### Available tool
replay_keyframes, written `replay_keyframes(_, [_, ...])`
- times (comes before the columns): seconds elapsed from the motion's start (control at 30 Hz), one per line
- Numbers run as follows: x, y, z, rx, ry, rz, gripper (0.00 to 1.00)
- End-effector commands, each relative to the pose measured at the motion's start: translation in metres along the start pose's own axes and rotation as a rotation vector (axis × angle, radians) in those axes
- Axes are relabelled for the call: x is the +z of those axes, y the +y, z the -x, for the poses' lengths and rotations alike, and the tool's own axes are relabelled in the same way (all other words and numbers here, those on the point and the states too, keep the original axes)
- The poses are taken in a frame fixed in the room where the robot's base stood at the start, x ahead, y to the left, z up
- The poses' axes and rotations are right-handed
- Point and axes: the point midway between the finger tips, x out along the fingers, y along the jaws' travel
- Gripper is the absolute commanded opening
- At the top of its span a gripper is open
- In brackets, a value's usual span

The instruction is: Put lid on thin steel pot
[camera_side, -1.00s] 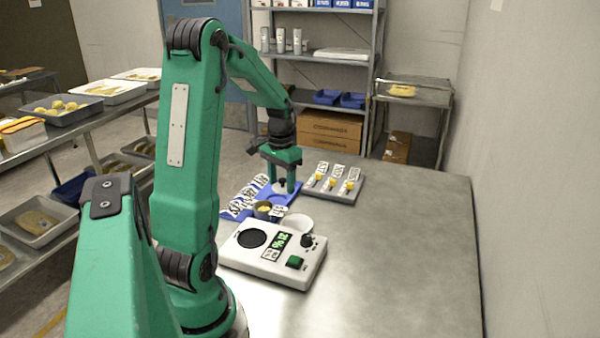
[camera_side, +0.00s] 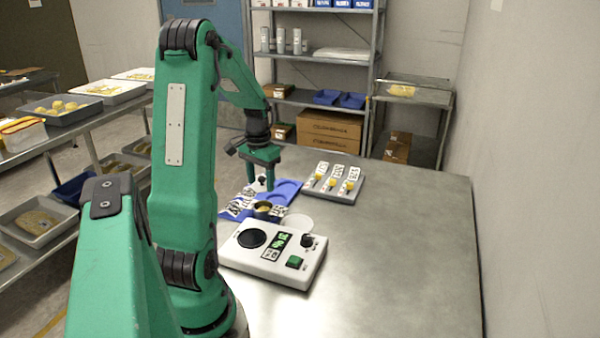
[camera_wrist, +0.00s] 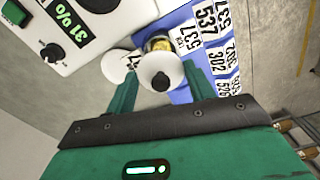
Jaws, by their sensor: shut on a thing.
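My gripper (camera_side: 263,181) is shut on a pale round lid (camera_wrist: 161,88) with a black knob. The lid sits between the fingers in the wrist view (camera_wrist: 160,90), raised above the blue mat. The small steel pot (camera_side: 264,208) stands open near the mat's front, with yellow contents showing. In the wrist view the pot (camera_wrist: 158,37) is just beyond the lid, which hides part of it. The lid is apart from the pot in the side view, above and behind it.
Labels cover part of the blue mat (camera_side: 287,187). A grey rack (camera_side: 346,194) with yellow-topped items stands behind right. The table's right side is clear.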

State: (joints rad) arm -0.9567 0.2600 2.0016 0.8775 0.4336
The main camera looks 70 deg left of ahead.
Motion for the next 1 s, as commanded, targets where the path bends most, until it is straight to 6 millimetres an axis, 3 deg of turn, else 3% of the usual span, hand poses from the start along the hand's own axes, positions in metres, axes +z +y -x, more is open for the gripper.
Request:
replay_keyframes(0.7, [0.000, 0.000, -0.047, 0.001, -0.001, 0.000, 0.32])
replay_keyframes(1.0, [0.000, 0.000, -0.055, 0.000, 0.000, 0.000, 0.32])
